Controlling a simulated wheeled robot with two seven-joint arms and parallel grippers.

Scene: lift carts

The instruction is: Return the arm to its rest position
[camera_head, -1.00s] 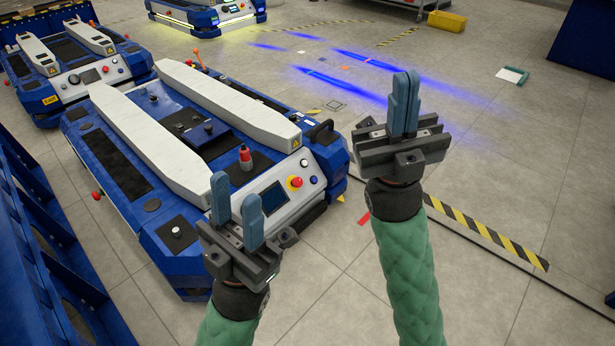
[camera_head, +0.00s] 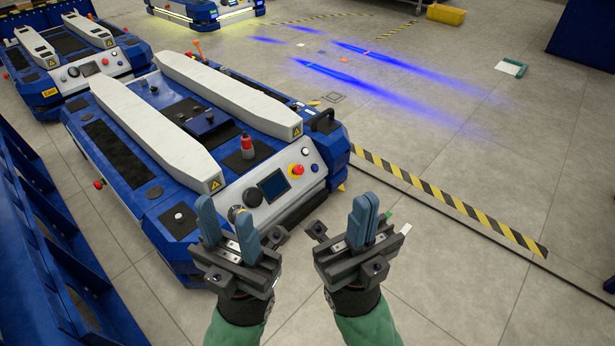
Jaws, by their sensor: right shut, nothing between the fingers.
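My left gripper (camera_head: 229,228) is at the lower middle of the head view, with its two blue fingers apart and nothing between them. It is in front of the near lift cart (camera_head: 168,172) in the picture and hides part of its front. My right gripper (camera_head: 362,220) is to the right of the left one, at a similar height. Its blue fingers are together and hold nothing. The green sleeves of both arms come up from the bottom edge. The two grippers are apart from each other.
The near cart has two white rails, a red knob (camera_head: 247,146) and a panel with a screen (camera_head: 273,187). A second cart (camera_head: 40,88) stands at the upper left, a third (camera_head: 205,18) at the top. Blue shelving is at the left edge. The grey floor to the right is mostly clear.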

